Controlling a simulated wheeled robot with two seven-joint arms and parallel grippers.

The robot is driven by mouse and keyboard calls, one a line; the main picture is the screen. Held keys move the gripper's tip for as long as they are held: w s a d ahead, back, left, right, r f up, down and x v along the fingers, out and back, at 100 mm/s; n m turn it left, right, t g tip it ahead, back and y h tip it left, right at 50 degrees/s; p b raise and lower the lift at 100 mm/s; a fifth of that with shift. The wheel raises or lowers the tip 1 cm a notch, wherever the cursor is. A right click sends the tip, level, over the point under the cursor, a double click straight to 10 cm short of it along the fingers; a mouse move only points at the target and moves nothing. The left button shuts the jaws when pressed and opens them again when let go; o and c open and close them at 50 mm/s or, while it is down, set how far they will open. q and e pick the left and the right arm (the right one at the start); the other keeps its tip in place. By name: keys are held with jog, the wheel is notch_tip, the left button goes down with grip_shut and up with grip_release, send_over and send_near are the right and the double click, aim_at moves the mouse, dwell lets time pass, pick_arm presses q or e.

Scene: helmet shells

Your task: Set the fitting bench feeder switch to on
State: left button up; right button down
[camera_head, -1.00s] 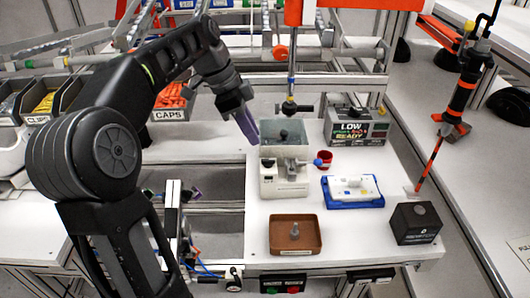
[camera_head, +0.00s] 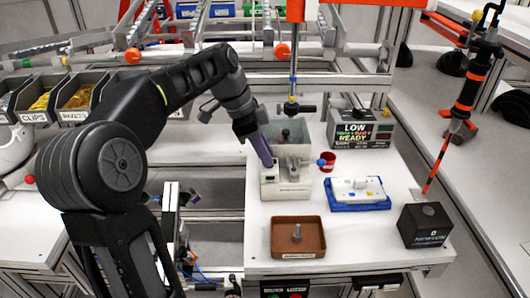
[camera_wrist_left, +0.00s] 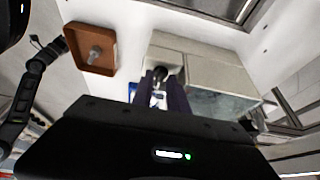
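The feeder (camera_head: 287,188) is a pale grey box on the white bench, with an open grey hopper (camera_head: 300,137) behind it. My left gripper (camera_head: 267,163) has purple fingers pointing down at the feeder's top left side. In the left wrist view the two fingers (camera_wrist_left: 165,84) stand slightly apart, with a small dark knob (camera_wrist_left: 160,74) on the feeder's face close to their tips. Whether they touch it I cannot tell. The feeder's on or off setting cannot be read. My right gripper is not in view.
A red cup (camera_head: 327,162), a blue tray (camera_head: 345,208), a brown tray (camera_head: 315,253) and a black box (camera_head: 424,226) share the bench. A striped tool (camera_head: 465,95) hangs at the right.

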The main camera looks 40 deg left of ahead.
pick_arm(q)
jog(key=shift+c, duration=0.6)
grip_shut()
jog(key=shift+n+b, duration=0.3)
jog(key=shift+s+d+f+n+t+y+b, duration=0.1)
jog(key=shift+n+t+y+b, duration=0.15)
jog(key=shift+n+b, duration=0.4)
jog(key=shift+s+f+n+t+y+b, duration=0.1)
jog(key=shift+n+t+y+b, duration=0.25)
jog(key=shift+n, duration=0.4)
jog(key=n, duration=0.1)
jog(key=n+y+b, duration=0.1)
jog(key=n, duration=0.1)
jog(key=shift+d+r+n+t, duration=0.1)
jog(key=shift+d+n+t, duration=0.1)
jog(key=shift+n+t, duration=0.1)
jog(key=n, duration=0.1)
jog(key=n+y, duration=0.1)
jog(key=n, duration=0.1)
jog(key=n+y+b, duration=0.1)
jog(key=n, duration=0.1)
jog(key=shift+d+r, duration=0.1)
jog(key=shift+d, duration=0.15)
jog(key=n+y, duration=0.1)
jog(key=n, duration=0.2)
jog(key=n+y, duration=0.1)
jog(key=n, duration=0.2)
jog(key=shift+d+g, duration=0.2)
jog(key=shift+g, duration=0.2)
